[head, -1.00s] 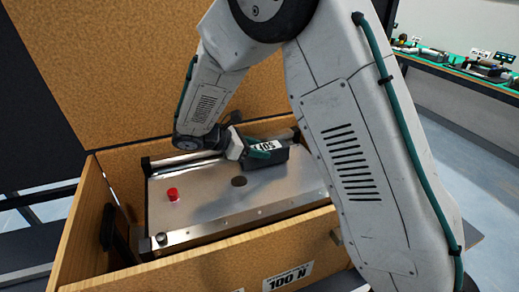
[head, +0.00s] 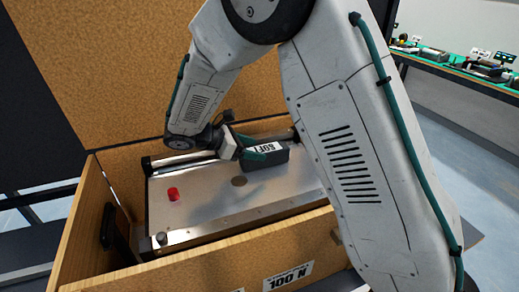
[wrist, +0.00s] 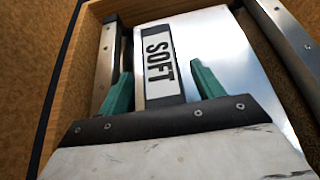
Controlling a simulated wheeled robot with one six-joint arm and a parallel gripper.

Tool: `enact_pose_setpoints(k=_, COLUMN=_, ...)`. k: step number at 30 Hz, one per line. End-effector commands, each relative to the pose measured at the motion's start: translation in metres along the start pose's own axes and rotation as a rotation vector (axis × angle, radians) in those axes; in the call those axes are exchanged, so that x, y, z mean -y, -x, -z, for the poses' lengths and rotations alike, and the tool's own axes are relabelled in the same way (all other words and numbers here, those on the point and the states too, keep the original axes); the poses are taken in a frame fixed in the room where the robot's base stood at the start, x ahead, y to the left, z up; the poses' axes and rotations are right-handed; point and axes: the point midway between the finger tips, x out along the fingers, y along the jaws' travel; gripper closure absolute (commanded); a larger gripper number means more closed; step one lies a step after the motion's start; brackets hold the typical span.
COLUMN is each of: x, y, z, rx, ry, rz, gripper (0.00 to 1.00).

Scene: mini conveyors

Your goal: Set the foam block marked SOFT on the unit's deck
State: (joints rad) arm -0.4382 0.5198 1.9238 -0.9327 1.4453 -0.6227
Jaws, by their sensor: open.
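The foam block marked SOFT (head: 268,160) is dark grey with a white label. It appears to rest level on the metal deck (head: 215,200) of the unit, near the back right part. My gripper (head: 255,147) is at the block, with green fingers. In the wrist view the block (wrist: 160,93) lies between the fingers of my gripper (wrist: 162,75), with a narrow gap showing on its sides. The jaws are open around it. The block's underside is hidden.
The unit sits inside an open wooden crate (head: 75,235) with a raised lid (head: 110,60). My arm hides the crate's right side.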

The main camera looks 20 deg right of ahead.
Motion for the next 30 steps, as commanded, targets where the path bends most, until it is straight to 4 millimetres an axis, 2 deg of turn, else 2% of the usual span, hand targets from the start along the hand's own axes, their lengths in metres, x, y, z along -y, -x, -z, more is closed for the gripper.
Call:
enact_pose_setpoints(k=3, x=-0.001, y=0.028, z=0.000, rx=-0.001, ry=0.000, rz=-0.004, gripper=0.33)
enact_pose_setpoints(k=9, x=0.000, y=0.069, z=0.000, rx=-0.001, ry=0.000, rz=-0.002, gripper=0.33)
enact_pose_setpoints(k=15, x=0.000, y=0.093, z=0.000, rx=-0.001, ry=0.000, rz=-0.001, gripper=0.33)
enact_pose_setpoints(k=24, x=0.003, y=0.097, z=-0.005, rx=-0.012, ry=-0.013, rz=0.008, gripper=0.33)
enact_pose_setpoints(k=26, x=0.007, y=0.094, z=-0.015, rx=-0.034, ry=-0.041, rz=0.022, gripper=0.33)
enact_pose_setpoints(k=30, x=0.036, y=0.078, z=-0.056, rx=-0.140, ry=-0.177, rz=0.093, gripper=0.33)
